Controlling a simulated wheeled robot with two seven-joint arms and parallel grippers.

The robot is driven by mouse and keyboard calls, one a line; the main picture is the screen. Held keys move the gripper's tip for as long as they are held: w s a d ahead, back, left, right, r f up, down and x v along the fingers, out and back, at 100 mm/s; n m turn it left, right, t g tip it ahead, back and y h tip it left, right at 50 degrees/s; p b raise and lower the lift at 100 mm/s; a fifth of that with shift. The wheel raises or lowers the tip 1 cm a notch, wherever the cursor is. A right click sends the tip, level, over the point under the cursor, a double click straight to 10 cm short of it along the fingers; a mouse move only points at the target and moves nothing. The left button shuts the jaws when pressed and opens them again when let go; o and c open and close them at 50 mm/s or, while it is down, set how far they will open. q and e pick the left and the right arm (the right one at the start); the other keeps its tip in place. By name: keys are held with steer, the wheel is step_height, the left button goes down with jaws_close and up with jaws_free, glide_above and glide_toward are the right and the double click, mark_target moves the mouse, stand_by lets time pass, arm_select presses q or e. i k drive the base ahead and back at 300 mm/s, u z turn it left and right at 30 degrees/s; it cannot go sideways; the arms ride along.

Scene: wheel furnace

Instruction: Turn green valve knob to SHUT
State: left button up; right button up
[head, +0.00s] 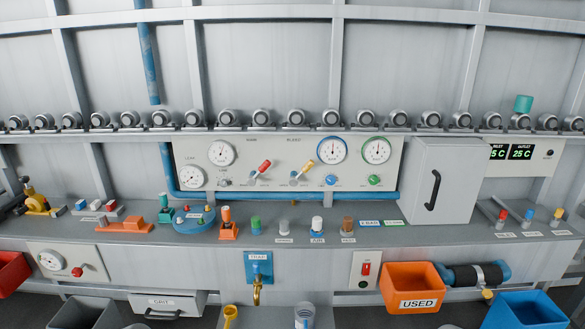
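A small round green knob (374,180) is on the white gauge panel (285,150), at its lower right. It sits below a gauge with a green ring (376,151). The lettering beside the knob is too small to read, so I cannot tell its setting. A similar blue knob (330,180) sits to its left, under a blue-ringed gauge (332,150). Neither of my grippers shows in the head view, and nothing touches the green knob.
A grey cabinet (433,185) with a black handle stands close right of the panel. Red (260,168) and yellow (303,170) levers stick out left of the knob. Small coloured pieces stand on the shelf (400,237) below. An orange USED bin (412,280) is lower right.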

mark_target(373, 179)
steer(key=k, duration=0.65)
steer(key=z, duration=0.8)
steer(key=i, duration=1.45)
steer(key=u, duration=0.55)
